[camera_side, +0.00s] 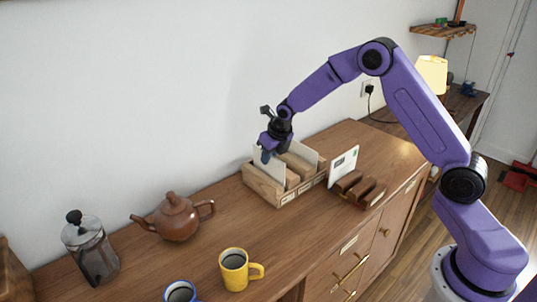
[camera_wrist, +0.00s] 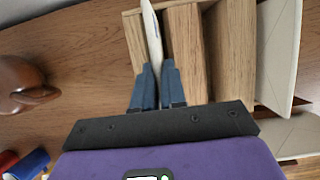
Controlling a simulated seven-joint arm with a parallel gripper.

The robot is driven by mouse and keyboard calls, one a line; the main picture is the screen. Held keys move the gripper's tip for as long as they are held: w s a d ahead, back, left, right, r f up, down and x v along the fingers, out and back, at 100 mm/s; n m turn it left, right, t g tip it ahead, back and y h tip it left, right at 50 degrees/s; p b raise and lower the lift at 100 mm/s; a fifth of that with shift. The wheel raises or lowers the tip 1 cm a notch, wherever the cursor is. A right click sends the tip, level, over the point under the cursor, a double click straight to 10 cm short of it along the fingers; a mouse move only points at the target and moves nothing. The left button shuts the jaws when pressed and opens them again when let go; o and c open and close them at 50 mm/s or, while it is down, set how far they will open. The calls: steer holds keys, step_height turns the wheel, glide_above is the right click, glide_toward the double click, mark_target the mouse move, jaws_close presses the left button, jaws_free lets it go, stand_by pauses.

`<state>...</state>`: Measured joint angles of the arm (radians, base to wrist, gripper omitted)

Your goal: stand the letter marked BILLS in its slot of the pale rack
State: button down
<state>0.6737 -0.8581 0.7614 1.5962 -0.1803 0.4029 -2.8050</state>
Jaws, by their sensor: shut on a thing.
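The pale rack (camera_side: 264,187) of light wood stands on the sideboard, with small labels on its front that I cannot read. My gripper (camera_side: 266,157) is over its left end, pointing down. It is shut on a white letter (camera_side: 268,172), which is upright with its lower part hidden behind the rack's wall. In the wrist view the letter (camera_wrist: 152,32) shows edge-on between the blue fingertips (camera_wrist: 157,75), beside the rack's wooden dividers (camera_wrist: 183,50). I cannot see whether its bottom edge touches the rack floor. No BILLS marking is readable on it.
Another white letter (camera_side: 304,152) stands toward the pale rack's right end. A darker rack (camera_side: 362,190) to the right holds a letter (camera_side: 343,166) with a green mark. A brown teapot (camera_side: 177,217), French press (camera_side: 90,247), yellow mug (camera_side: 235,270) and blue-rimmed mug (camera_side: 180,292) stand left and in front.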

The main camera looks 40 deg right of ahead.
steer(key=shift+f, duration=1)
steer(key=c, duration=1.1)
jaws_free()
steer(key=shift+r, duration=4.5)
